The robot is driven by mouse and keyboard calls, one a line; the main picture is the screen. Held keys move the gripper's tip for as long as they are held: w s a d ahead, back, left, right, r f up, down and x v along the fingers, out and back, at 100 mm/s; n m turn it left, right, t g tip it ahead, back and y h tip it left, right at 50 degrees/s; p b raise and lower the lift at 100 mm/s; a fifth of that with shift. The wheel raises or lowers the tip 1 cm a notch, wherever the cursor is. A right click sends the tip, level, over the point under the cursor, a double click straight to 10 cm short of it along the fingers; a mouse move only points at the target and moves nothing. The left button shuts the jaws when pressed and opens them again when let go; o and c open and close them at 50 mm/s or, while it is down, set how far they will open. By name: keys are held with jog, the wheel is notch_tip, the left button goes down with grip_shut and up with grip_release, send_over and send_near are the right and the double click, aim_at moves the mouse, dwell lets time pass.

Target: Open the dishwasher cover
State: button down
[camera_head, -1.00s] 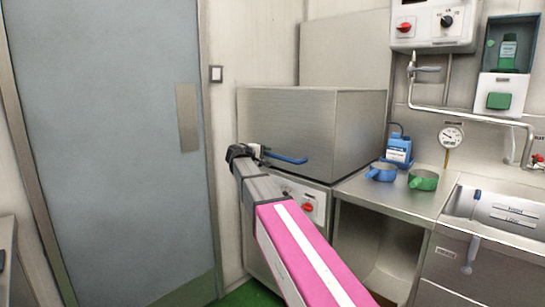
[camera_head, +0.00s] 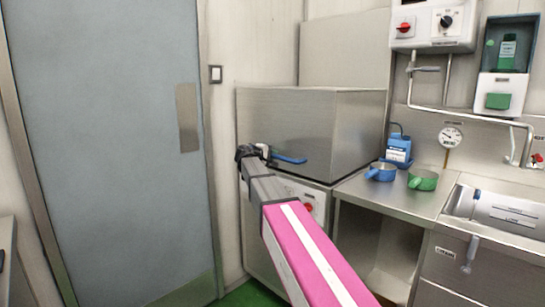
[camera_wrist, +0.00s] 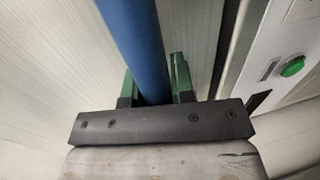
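The dishwasher cover (camera_head: 290,125) is a large grey steel box hood, down on the machine's lower body, left of the counter. A blue bar handle (camera_head: 290,160) runs along its lower front. My gripper (camera_head: 262,153) is at the left part of this handle. In the wrist view the blue handle (camera_wrist: 140,40) passes between the two green fingers of my gripper (camera_wrist: 155,85). The fingers are close in on both sides of the bar and appear shut on it. The fingertips are partly hidden behind the handle.
A grey door (camera_head: 110,130) stands to the left. On the counter (camera_head: 385,200) at right are a blue pot (camera_head: 381,172), a green pot (camera_head: 423,180) and a blue bottle (camera_head: 398,151). A sink (camera_head: 500,210) is farther right. A green button (camera_wrist: 292,66) shows in the wrist view.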

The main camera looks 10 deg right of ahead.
notch_tip(320, 180, up, 35)
jog(key=shift+r, duration=0.15)
dwell(0.4)
jog(key=c, duration=1)
grip_release()
jog(key=shift+o, duration=0.2)
jog(key=v, duration=1.1)
jog(key=shift+d, duration=0.1)
